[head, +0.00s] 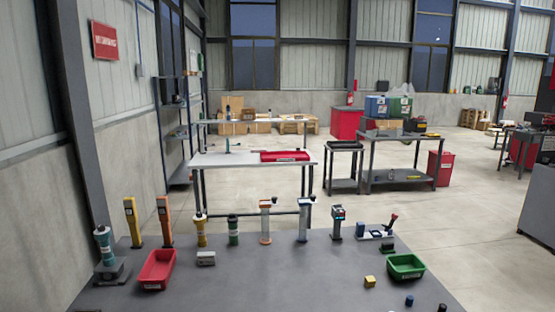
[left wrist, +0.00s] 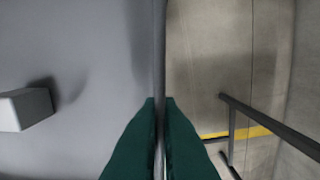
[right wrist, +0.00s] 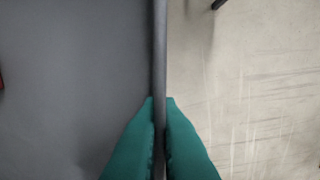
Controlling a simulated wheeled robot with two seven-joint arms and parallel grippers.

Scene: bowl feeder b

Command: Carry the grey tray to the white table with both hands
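My left gripper (left wrist: 159,102) has its two green fingers closed on either side of a thin grey upright rim, which looks like the grey tray's (left wrist: 159,45). A pale block (left wrist: 25,110) is on the grey surface left of the rim. My right gripper (right wrist: 160,102) is likewise closed on a thin grey rim (right wrist: 160,45), with grey surface to its left and floor to its right. Neither gripper nor a clear whole tray shows in the head view. The white table (head: 225,160) stands beyond the grey bench, with a red tray (head: 285,156) on its right part.
The grey bench (head: 230,285) fills the near foreground, with a red bin (head: 157,269), a green bin (head: 405,266) and several upright tools. A dark workbench (head: 400,177) stands right of the white table. Open floor (head: 480,225) lies to the right.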

